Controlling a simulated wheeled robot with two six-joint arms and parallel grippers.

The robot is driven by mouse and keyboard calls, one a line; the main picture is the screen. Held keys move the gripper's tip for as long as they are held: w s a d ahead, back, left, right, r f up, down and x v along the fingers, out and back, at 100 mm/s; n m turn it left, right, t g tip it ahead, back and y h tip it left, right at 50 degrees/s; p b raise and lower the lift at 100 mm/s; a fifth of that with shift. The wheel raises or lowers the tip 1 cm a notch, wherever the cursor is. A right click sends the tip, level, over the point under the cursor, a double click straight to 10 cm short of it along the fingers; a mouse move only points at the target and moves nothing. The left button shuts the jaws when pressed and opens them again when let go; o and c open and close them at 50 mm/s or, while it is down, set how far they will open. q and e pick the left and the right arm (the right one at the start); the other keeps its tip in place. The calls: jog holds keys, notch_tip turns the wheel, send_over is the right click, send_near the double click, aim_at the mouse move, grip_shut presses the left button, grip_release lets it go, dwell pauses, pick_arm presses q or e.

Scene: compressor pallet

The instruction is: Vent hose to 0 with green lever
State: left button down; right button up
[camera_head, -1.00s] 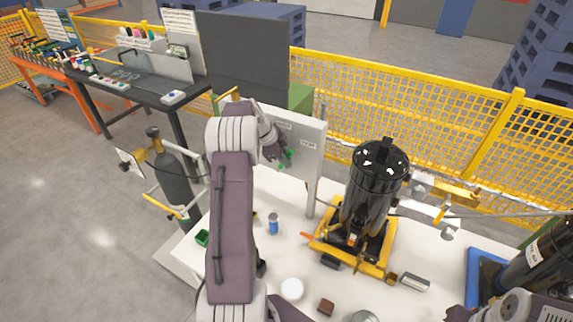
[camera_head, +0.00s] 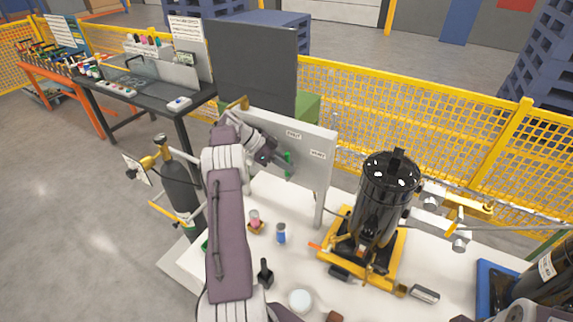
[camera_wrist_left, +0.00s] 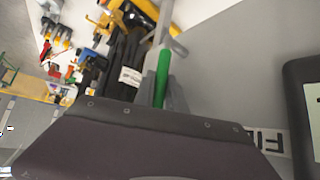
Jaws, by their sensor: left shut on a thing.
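The green lever (camera_head: 288,164) is on the front of an upright white panel (camera_head: 312,165) with small labels. My left gripper (camera_head: 279,160) reaches in from the left and is shut on the lever. In the left wrist view the green lever (camera_wrist_left: 163,70) stands between the grey fingers (camera_wrist_left: 163,92), against the grey panel face. Part of a label with the letters "FI" shows beside it. Where the lever points on its scale cannot be told. The hose and any pressure reading are not clear. My right gripper is out of view.
A black tank (camera_head: 388,190) on a yellow frame (camera_head: 335,262) stands right of the panel. A blue can (camera_head: 281,233), a black bottle (camera_head: 265,273) and a white round lid (camera_head: 300,300) are on the white table. A dark cylinder (camera_head: 180,185) stands left of my arm.

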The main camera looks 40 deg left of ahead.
pick_arm(q)
jog(key=c, duration=1.4)
grip_release()
jog(key=shift+o, duration=0.2)
jog(key=shift+s+a+r, duration=0.15)
jog(key=shift+a+r, duration=0.05)
jog(key=shift+a, duration=0.05)
jog(key=v, duration=0.8)
jog(key=shift+r, duration=0.2)
